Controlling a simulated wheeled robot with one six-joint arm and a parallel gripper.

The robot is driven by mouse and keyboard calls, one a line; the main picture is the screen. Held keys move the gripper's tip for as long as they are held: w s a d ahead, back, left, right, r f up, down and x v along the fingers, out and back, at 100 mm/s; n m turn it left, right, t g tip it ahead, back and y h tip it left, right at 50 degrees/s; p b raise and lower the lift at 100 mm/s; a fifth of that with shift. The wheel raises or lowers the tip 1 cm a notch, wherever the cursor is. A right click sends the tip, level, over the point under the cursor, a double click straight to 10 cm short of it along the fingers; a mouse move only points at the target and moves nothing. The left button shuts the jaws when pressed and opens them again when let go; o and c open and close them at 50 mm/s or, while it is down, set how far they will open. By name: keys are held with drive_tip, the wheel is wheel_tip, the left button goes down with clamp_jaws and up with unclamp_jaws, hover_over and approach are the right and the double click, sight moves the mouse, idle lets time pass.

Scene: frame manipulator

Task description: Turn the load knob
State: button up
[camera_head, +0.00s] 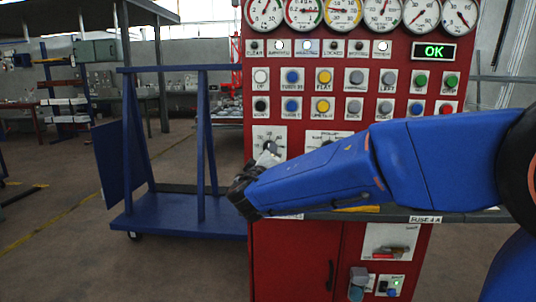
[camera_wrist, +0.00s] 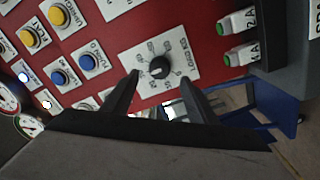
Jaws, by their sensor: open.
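The load knob (camera_wrist: 159,67) is a black round knob on a white dial plate (camera_wrist: 182,56) with printed numbers, set in the red panel. In the wrist view it lies ahead of and between my two open fingers. My gripper (camera_wrist: 160,86) is open and empty, and a gap shows between the fingertips and the knob. In the head view my gripper (camera_head: 268,160) is at the lower left of the red panel, in front of the left dial plate (camera_head: 265,134). There the knob is mostly hidden behind the gripper.
The red panel (camera_head: 335,80) carries gauges, lamps and rows of coloured buttons. In the wrist view, blue buttons (camera_wrist: 87,61) and yellow buttons (camera_wrist: 57,16) sit left of the knob, and green-tipped fuses (camera_wrist: 236,57) are to the right. A blue wheeled cart (camera_head: 180,215) stands left of the panel.

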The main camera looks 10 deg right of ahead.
drive_tip(key=v, duration=1.1)
drive_tip(key=shift+f, duration=0.1)
drive_tip(key=s+d+f+m+g+h, duration=0.1)
drive_tip(key=s+d+f+m+g, duration=0.2)
drive_tip(key=d, duration=0.5)
drive_tip(key=s+d+f+g+h, duration=0.1)
drive_tip(key=s+d+f+g, duration=0.25)
drive_tip(key=d, duration=0.35)
drive_tip(key=s+d+f+m+g+h, duration=0.1)
drive_tip(key=s+d+f+m+g, duration=0.1)
drive_tip(key=s+d+f, duration=0.45)
drive_tip(key=s+f+m+g+y, duration=0.1)
drive_tip(key=s+f+g+y, duration=0.1)
drive_tip(key=s, duration=0.7)
drive_tip(key=s+f+m+g+y, duration=0.2)
drive_tip(key=s+f+y, duration=0.3)
drive_tip(key=s, duration=0.3)
drive_tip(key=shift+s+d+f+m, duration=0.15)
drive_tip(key=shift+s+f+m, duration=0.2)
drive_tip(key=shift+f, duration=0.3)
drive_tip(key=shift+g, duration=0.25)
